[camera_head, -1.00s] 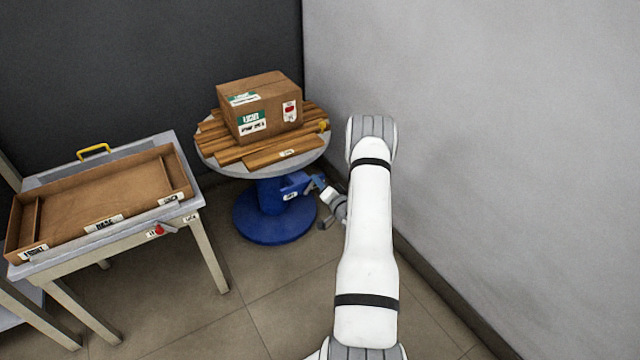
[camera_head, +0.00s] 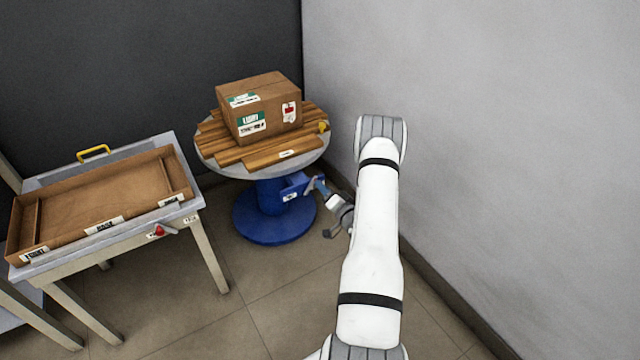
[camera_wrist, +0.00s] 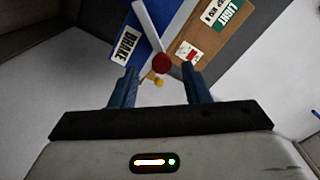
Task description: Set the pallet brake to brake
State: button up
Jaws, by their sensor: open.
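The pallet stand is a round grey turntable (camera_head: 225,166) on a blue pedestal (camera_head: 272,222). A blue bracket (camera_head: 293,187) with a small white label sticks out from the pedestal. My gripper (camera_head: 315,184) is beside this bracket, on its right. In the wrist view my gripper (camera_wrist: 160,70) is open, with one blue finger on each side. A pale lever (camera_wrist: 149,27) with a red knob (camera_wrist: 161,63) shows between the fingertips. I cannot tell whether they touch it. A label (camera_wrist: 126,43) reading roughly "BRAKE" is on the blue plate (camera_wrist: 160,12).
A cardboard box (camera_head: 262,104) sits on wooden slats (camera_head: 245,156) on the turntable. A table at left bears a cardboard tray (camera_head: 100,190) and a red-knobbed lever (camera_head: 160,230). The grey wall (camera_head: 500,150) stands close to my arm's right side.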

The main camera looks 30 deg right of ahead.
jog(key=s, duration=0.4)
dwell(0.4)
